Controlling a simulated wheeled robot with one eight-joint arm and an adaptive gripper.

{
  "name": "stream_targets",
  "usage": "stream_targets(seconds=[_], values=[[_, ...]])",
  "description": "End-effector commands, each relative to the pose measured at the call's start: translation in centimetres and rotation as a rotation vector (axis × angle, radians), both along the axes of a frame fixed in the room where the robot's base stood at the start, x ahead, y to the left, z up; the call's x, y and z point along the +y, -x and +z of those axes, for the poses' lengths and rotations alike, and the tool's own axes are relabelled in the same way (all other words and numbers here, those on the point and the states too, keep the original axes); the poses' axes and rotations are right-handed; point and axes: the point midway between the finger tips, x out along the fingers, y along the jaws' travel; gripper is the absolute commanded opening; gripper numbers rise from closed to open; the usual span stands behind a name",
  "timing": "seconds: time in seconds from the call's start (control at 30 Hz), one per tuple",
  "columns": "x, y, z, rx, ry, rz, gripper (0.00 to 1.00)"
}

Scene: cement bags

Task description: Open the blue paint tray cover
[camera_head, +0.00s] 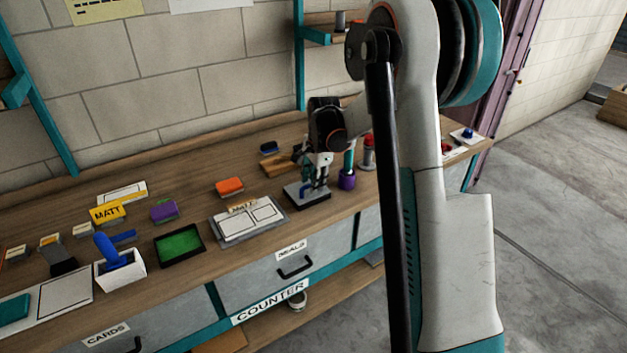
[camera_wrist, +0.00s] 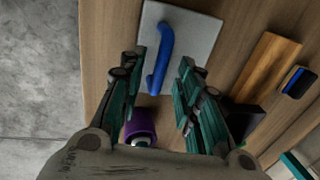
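The blue paint tray cover shows as a grey plate (camera_wrist: 200,32) with a curved blue handle (camera_wrist: 163,48) in the wrist view. In the head view the plate (camera_head: 297,193) lies on the counter over a dark base, below my gripper (camera_head: 316,178). In the wrist view my gripper (camera_wrist: 163,66) is open, with its two green fingers on either side of the handle's lower end. The fingers look apart from the handle. In the head view the fingers partly hide the handle, so their exact height above it is hard to tell.
A purple pot (camera_head: 347,181) stands close on the right. A wooden block (camera_head: 277,167) and a blue-topped brush or sponge (camera_head: 269,147) lie behind. A white framed board (camera_head: 248,223) and an open green tray (camera_head: 180,244) lie left. The counter's front edge is near.

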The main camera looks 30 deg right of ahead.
Motion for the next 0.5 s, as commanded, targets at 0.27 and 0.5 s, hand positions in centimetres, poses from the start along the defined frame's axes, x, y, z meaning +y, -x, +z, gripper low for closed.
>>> stream_targets(seconds=[0.27, 0.5], values=[[0.00, 0.01, 0.04, 0.000, 0.000, 0.000, 0.00], [0.00, -0.02, 0.07, 0.003, 0.000, 0.000, 0.00]])
